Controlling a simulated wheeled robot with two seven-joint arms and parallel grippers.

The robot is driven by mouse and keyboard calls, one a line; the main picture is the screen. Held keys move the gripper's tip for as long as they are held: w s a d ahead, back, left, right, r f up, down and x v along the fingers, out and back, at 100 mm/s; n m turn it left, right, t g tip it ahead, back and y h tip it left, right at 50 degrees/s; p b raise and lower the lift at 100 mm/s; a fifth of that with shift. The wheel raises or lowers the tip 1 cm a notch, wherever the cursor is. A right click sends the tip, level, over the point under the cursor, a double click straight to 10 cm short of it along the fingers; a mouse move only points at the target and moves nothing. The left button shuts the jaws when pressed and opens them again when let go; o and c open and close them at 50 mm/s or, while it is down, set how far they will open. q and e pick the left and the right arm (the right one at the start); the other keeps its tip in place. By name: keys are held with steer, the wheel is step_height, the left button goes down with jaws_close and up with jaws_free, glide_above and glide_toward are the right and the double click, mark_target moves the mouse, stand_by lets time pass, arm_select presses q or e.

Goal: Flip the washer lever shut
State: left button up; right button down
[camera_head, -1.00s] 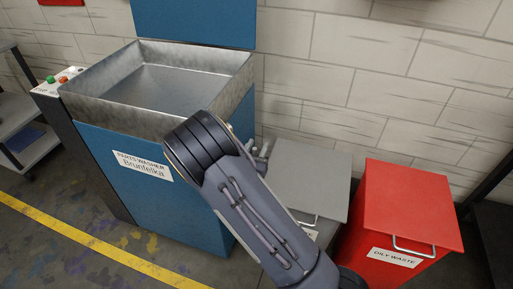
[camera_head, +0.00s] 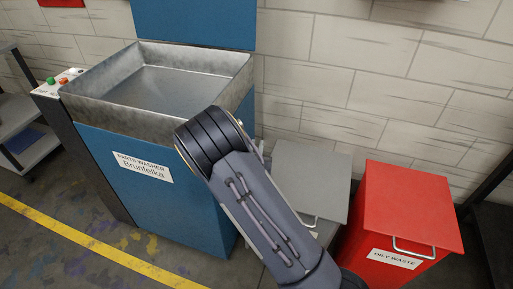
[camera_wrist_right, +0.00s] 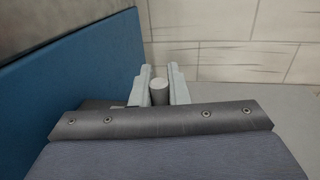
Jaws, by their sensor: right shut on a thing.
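The blue parts washer (camera_head: 165,205) stands at the left in the head view, with its grey metal basin open on top. In the right wrist view, its blue side (camera_wrist_right: 70,85) is left of my right gripper (camera_wrist_right: 159,88). The gripper's two pale fingers are shut on a short grey cylinder, the washer lever's grip (camera_wrist_right: 159,94). The lever's lower part and pivot are hidden behind my wrist. In the head view, my right forearm covers most of the right gripper and the lever beside the washer's right side. My left gripper is out of view.
A grey lidded bin (camera_head: 312,180) and a red oily waste bin (camera_head: 410,205) stand right of the washer. A brick wall (camera_head: 350,80) is behind. A control panel with buttons (camera_head: 58,82) is at the washer's left. The floor in front is clear.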

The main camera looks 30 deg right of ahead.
steer(key=c, duration=1.4)
jaws_free()
steer(key=v, duration=0.7)
steer(key=shift+s+a, duration=0.25)
steer(key=shift+s, duration=0.05)
